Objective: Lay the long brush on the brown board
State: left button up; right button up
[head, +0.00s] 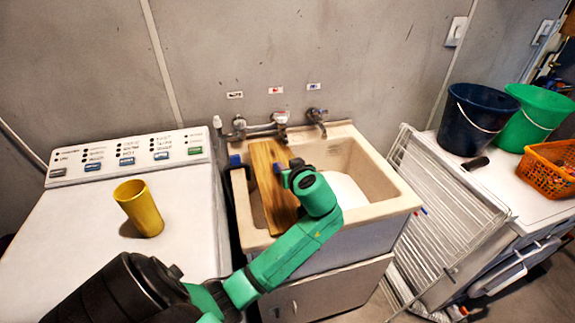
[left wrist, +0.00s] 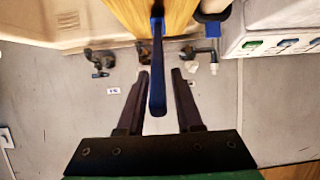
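The brown board (head: 264,172) lies across the left part of the sink, and its end also shows at the top of the left wrist view (left wrist: 178,12). The long brush shows as a blue handle (left wrist: 157,75) in the left wrist view, running from over the board down between my fingers. In the head view only a small blue piece of the brush (head: 277,168) shows beside the gripper. My left gripper (head: 287,172) is above the board. Its fingers are apart, with a visible gap on both sides of the handle. Whether the handle touches the board is unclear. My right gripper is out of view.
The sink (head: 388,199) has taps (head: 281,119) behind it and a pale item in its basin. A blue-and-dark object sits at its left rim (head: 235,160). A yellow cup (head: 139,208) stands on the left washer. A drying rack (head: 445,210), buckets (head: 477,117) and orange basket (head: 552,168) are right.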

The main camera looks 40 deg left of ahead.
pick_arm(q)
jog(key=shift+r, duration=0.25)
jog(key=shift+s+d, duration=0.15)
jog(key=shift+d, duration=0.1)
jog(key=b+v, duration=0.2)
jog(key=v, duration=0.9)
jog(key=shift+s+r, duration=0.15)
jog(key=shift+r, duration=0.05)
jog(key=shift+d, duration=0.1)
